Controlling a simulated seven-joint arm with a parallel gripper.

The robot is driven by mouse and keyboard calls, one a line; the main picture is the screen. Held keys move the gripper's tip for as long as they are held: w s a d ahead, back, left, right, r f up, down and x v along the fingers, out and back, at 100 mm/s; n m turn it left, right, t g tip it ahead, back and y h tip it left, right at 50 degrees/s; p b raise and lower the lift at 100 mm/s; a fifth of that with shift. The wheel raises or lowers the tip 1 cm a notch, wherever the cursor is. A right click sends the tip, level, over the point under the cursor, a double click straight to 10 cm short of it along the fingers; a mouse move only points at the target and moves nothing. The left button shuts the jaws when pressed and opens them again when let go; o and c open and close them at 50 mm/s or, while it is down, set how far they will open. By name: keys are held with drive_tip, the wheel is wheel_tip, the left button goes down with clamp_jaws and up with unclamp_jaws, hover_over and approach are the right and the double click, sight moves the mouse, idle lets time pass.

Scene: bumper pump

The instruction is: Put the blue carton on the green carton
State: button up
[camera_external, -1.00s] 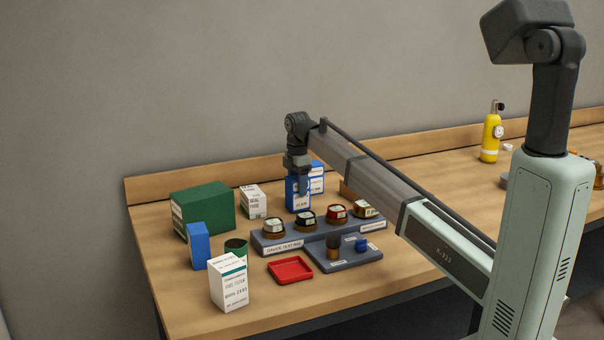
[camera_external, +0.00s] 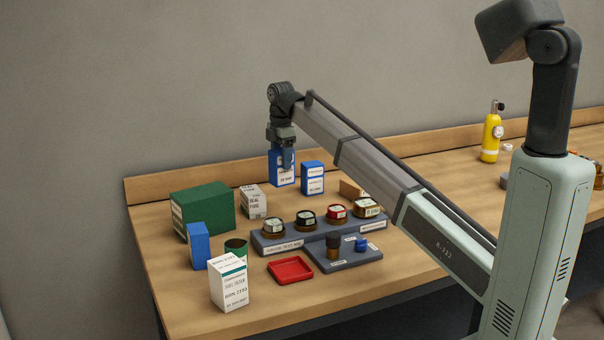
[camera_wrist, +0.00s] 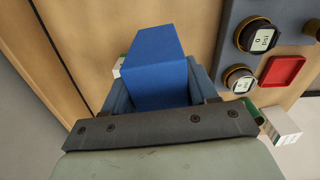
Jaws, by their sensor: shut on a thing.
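My gripper (camera_external: 283,157) is shut on a blue carton (camera_external: 279,174) with a white label and holds it upright, raised above the back of the table. In the wrist view the blue carton (camera_wrist: 157,62) fills the space between the fingers. The green carton (camera_external: 203,206) is a large box at the left of the table, to the left of my gripper, with nothing on top. In the wrist view only small green bits show behind the gripper.
A white carton (camera_external: 253,201) stands just right of the green carton. Another blue carton (camera_external: 312,178) stands right of the held one, and a third (camera_external: 198,246) at the front left. A grey rack (camera_external: 318,232) with several gauges and a red tray (camera_external: 290,269) lie in front.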

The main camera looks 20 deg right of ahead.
drive_tip(key=a+r+n, duration=0.1)
drive_tip(key=a+r, duration=0.5)
drive_tip(key=a, duration=0.7)
drive_tip(key=a+r, duration=0.6)
drive_tip(key=a, duration=0.7)
drive_tip(key=shift+s+f+m, duration=0.15)
drive_tip(key=shift+f+m, duration=0.3)
drive_tip(key=shift+f, duration=1.15)
drive_tip(key=shift+s+f+m, duration=0.15)
drive_tip(key=shift+f+m, duration=0.25)
drive_tip(key=shift+f, duration=1.15)
drive_tip(key=shift+s+f+m, duration=0.15)
drive_tip(key=shift+f+m, duration=0.3)
drive_tip(key=shift+f, duration=1.15)
drive_tip(key=shift+f, duration=0.15)
drive_tip(key=o, duration=1.1)
wheel_tip(320, 180, up, 12)
drive_tip(key=shift+r, duration=0.2)
